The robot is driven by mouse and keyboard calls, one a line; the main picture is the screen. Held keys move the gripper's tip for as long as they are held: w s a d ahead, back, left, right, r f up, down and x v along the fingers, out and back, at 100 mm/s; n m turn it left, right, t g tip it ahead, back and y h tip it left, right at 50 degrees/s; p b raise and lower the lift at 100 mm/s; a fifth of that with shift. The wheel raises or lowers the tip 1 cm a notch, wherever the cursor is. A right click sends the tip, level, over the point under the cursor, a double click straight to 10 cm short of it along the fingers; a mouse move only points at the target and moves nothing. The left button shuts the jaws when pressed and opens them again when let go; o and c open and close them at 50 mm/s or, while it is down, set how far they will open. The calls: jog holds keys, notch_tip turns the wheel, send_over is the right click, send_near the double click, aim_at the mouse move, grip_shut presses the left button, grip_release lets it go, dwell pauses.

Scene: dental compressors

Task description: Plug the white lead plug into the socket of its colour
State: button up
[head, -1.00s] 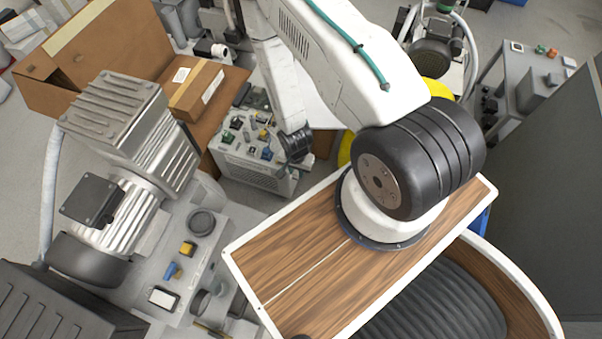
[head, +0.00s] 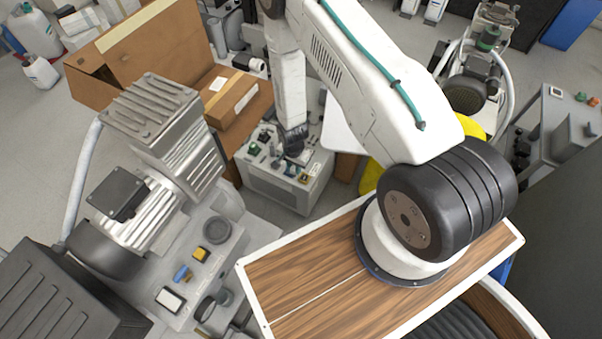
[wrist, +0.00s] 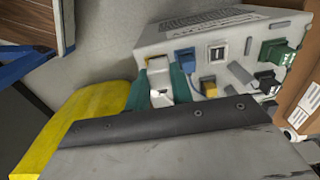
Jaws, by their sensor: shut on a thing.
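A pale box with coloured sockets and plugs on its face (head: 285,185) stands on the floor in the middle of the head view. It also shows in the wrist view (wrist: 190,42). My gripper (wrist: 158,88) has teal fingers closed on both sides of the white lead plug (wrist: 158,75). The plug is held close to the panel; I cannot tell if it touches. A square white socket with a dark centre (wrist: 216,53) is right of the plug, apart from it. In the head view my dark wrist hides part of the panel, and the fingertips are not clear.
A blue connector (wrist: 184,60), a yellow one (wrist: 208,86) and a green one (wrist: 277,53) crowd the panel near the white socket. An open cardboard box (head: 150,55) stands behind at left. A ribbed motor unit (head: 165,130) stands at left.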

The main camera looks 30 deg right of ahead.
jog(key=w+a, duration=0.2)
jog(key=w, duration=1)
jog(key=shift+a, duration=0.3)
jog(key=shift+f, duration=0.1)
jog(key=shift+f, duration=3.55)
jog(key=shift+f, duration=1.05)
jog(key=o, duration=1.4)
jog(key=shift+c, duration=0.2)
jog(key=shift+r, duration=0.1)
notch_tip(320, 180, up, 7)
